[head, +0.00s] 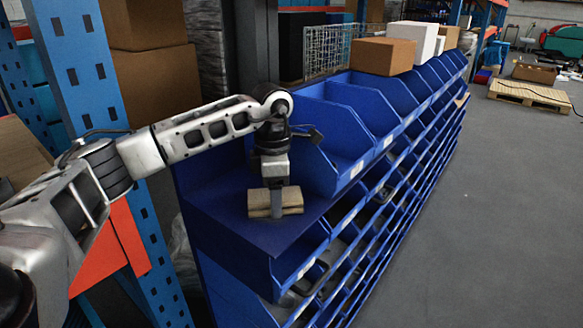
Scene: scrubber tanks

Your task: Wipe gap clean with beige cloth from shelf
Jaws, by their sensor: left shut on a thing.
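My left gripper (275,208) points down at the near end of the blue bin shelf. It is shut on the beige cloth (290,201), a folded block with layered edges. The cloth is at the blue shelf top (232,222), in the space beside the first large bin. I cannot tell whether the cloth touches the surface or is just above it. No dirt or stain can be made out on the surface around the cloth. My right gripper is not in view.
Large blue bins (340,135) line the shelf to the right of the gripper. Cardboard boxes (382,56) and a wire basket (328,50) stand farther back. A blue rack upright (85,80) is close to my left arm. Open grey floor (480,220) lies right.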

